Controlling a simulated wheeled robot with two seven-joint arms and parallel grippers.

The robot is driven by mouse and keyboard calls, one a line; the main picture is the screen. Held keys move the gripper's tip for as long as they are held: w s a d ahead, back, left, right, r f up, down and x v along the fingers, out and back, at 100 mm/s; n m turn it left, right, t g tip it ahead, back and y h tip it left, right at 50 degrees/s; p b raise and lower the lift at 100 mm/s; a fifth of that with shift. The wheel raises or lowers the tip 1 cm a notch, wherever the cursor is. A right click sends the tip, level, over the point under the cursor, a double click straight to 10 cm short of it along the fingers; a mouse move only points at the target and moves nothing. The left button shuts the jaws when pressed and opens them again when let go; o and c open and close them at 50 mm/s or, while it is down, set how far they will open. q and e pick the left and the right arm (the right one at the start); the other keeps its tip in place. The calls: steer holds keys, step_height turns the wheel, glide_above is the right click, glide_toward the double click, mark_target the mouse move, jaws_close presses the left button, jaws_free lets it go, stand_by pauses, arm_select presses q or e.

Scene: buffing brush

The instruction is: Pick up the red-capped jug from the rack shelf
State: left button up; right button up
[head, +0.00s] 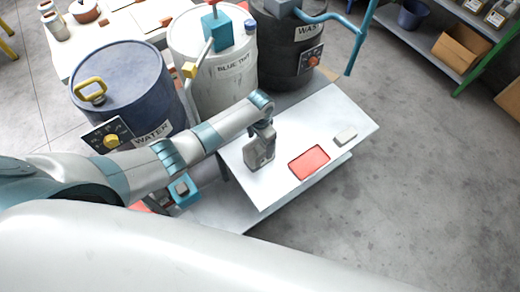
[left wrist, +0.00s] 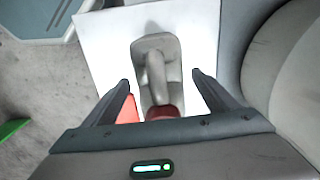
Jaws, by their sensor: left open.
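The jug (head: 257,155) is grey and stands on the white top shelf of the rack (head: 285,127) in the head view. The left wrist view shows the jug from above (left wrist: 155,47), with its loop handle and its dark red cap (left wrist: 162,112) nearest the palm. My left gripper (head: 264,131) is above the jug in the head view, where it hides the cap. In the left wrist view my left gripper (left wrist: 161,79) is open, with one finger on each side of the jug and visible gaps between. My right gripper is not in view.
A red tray (head: 310,162) and a small pale block (head: 346,135) lie right of the jug. The blue WATER drum (head: 125,80), a white drum (head: 215,85) and a black drum (head: 285,50) stand behind. Open floor (head: 420,190) lies to the right.

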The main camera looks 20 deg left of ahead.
arm_select(q)
steer(key=shift+f, duration=1.3)
steer(key=c, duration=1.4)
steer(key=shift+r, duration=0.2)
steer(key=shift+w+r, duration=0.1)
steer(key=shift+r, duration=0.45)
steer(key=r, duration=0.3)
steer(key=shift+s, duration=0.3)
steer(key=s+r, duration=0.2)
steer(key=s, duration=0.1)
steer(key=s+r, duration=0.2)
steer(key=s, duration=0.2)
steer(key=s+r+b, duration=0.1)
steer(key=s+r, duration=0.1)
steer(key=s, duration=0.2)
steer(key=shift+s+r, duration=0.1)
steer(key=shift+r, duration=0.2)
steer(key=shift+d, duration=0.1)
